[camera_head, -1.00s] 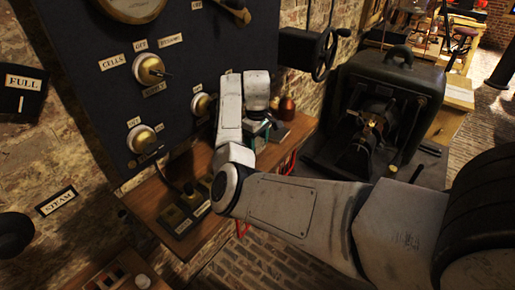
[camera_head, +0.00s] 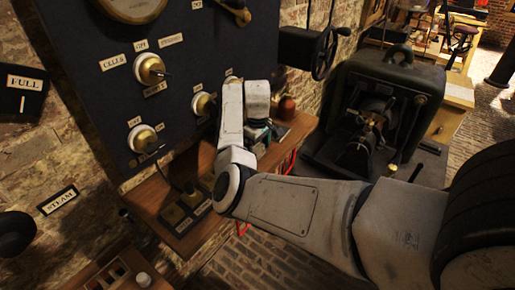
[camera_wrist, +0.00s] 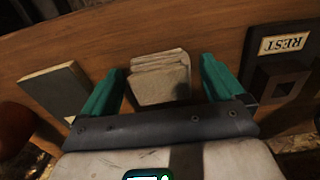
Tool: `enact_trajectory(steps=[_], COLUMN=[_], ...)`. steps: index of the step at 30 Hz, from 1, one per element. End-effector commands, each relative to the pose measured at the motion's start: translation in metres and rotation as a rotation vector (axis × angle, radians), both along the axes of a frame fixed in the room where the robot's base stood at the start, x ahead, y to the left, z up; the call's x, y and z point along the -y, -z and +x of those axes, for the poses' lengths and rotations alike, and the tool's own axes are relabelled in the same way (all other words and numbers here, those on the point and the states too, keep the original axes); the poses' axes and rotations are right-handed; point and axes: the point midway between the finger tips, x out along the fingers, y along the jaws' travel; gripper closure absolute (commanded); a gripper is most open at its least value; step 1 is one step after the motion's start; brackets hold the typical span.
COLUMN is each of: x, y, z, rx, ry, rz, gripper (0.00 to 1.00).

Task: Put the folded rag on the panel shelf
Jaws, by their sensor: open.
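The folded rag (camera_wrist: 160,78) is a pale grey-beige stack of layers. In the wrist view it lies over the wooden panel shelf (camera_wrist: 225,42), between my gripper's two teal fingers. My gripper (camera_wrist: 162,70) is open, with a visible gap between the rag and each finger. In the head view the panel shelf (camera_head: 158,198) runs below the dark panel, and my gripper (camera_head: 258,136) is low over its far part. The rag is hidden behind my arm there.
A grey flat block (camera_wrist: 58,90) lies left of the rag in the wrist view. A dark block with a square recess (camera_wrist: 281,82) and a REST label (camera_wrist: 285,44) are to the right. A copper-coloured bottle (camera_head: 286,107) stands beyond my gripper. A black machine (camera_head: 380,110) is further right.

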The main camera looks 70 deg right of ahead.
Motion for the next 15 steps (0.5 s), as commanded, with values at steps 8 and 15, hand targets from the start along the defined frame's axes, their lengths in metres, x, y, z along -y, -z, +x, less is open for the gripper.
enact_trajectory(steps=[8, 15], x=[0.001, 0.001], y=[-0.013, -0.059], z=[0.001, 0.001], rx=[0.002, 0.003], ry=[0.001, 0.002], rz=[-0.004, -0.004], gripper=[0.05, 0.05])
